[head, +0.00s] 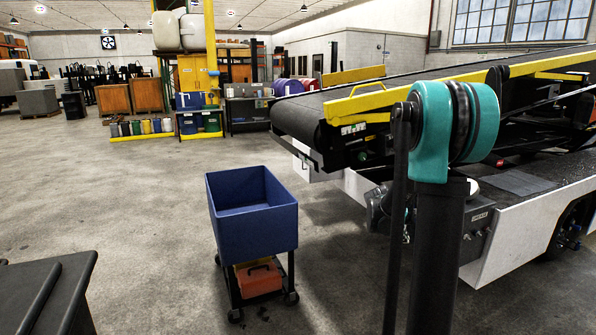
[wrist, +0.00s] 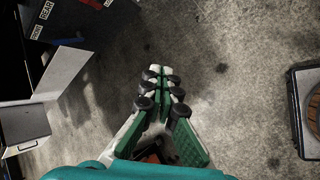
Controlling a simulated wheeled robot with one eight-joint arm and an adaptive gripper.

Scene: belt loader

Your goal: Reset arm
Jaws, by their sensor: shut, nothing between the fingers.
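My gripper (wrist: 161,82) shows in the wrist view. Its green and pale fingers with dark round pads meet at the tips, with nothing held between them. It points over bare concrete floor. In the head view, my arm's teal joint and dark links stand upright at the right, in front of the belt loader (head: 352,78). The gripper itself is not visible in the head view.
A blue bin on a wheeled cart (head: 252,220) stands left of my arm, with an orange toolbox (head: 258,277) below. The loader's white side (head: 520,248) is close at right. A dark-edged object (wrist: 296,112) lies right in the wrist view. Open floor (head: 120,195) spreads left.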

